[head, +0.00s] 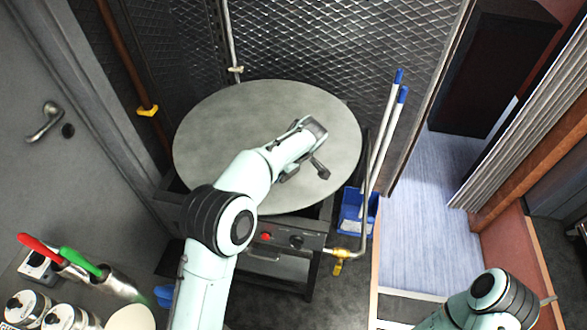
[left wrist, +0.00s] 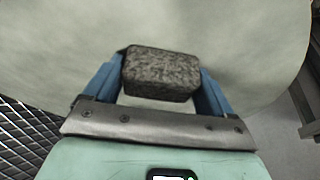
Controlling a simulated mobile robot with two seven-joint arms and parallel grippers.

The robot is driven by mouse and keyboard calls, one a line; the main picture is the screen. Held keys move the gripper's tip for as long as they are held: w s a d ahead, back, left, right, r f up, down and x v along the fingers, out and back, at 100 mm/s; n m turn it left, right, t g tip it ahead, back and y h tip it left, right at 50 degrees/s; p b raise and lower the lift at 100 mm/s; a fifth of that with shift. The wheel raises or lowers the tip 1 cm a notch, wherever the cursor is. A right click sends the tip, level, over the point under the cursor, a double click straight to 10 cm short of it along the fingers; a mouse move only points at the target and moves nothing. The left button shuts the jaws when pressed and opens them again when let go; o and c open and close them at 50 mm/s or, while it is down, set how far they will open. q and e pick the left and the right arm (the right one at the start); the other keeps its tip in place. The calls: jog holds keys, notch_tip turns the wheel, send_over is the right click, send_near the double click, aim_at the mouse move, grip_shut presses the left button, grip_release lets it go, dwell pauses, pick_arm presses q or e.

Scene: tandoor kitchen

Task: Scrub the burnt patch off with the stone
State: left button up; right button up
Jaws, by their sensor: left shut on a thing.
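The stone (left wrist: 160,75) is a dark grey, speckled, rough block. In the left wrist view my left gripper (left wrist: 161,82) is shut on it, with one blue finger on each side. The large round grey plate (head: 215,125) fills the middle of the head view, and its pale surface (left wrist: 60,45) lies behind the stone in the left wrist view. My left arm reaches over the right half of the plate. I cannot tell whether the stone touches the plate. The plate looks faintly mottled, and I make out no distinct burnt patch. My right gripper is out of view.
The plate sits on a dark stand with a red knob (head: 265,236). Mesh panels (head: 300,40) stand behind it. A blue bin (head: 351,222) with blue-tipped sticks is close on its right. Jars (head: 66,318) and red and green-handled tools stand at lower left.

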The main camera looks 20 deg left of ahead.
pick_arm(q)
jog(key=a, duration=0.3)
jog(key=shift+s+a+f, duration=0.25)
jog(key=shift+s+f, duration=0.05)
jog(key=shift+f, duration=0.05)
jog(key=shift+a+r+b, duration=0.15)
jog(key=shift+a+b, duration=0.2)
jog(key=shift+a, duration=1.6)
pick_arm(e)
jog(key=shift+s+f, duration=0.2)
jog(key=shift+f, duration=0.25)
pick_arm(q)
jog(key=shift+r, duration=0.1)
jog(key=shift+w+d+r+p, duration=0.1)
jog(key=shift+r+p, duration=0.65)
jog(key=shift+r, duration=0.85)
jog(key=shift+w+d+r+p, duration=0.1)
jog(key=shift+r+p, duration=0.65)
jog(key=shift+r, duration=0.8)
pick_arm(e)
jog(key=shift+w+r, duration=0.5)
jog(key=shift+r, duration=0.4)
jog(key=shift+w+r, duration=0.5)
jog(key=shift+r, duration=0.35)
pick_arm(q)
jog(key=shift+s, duration=0.1)
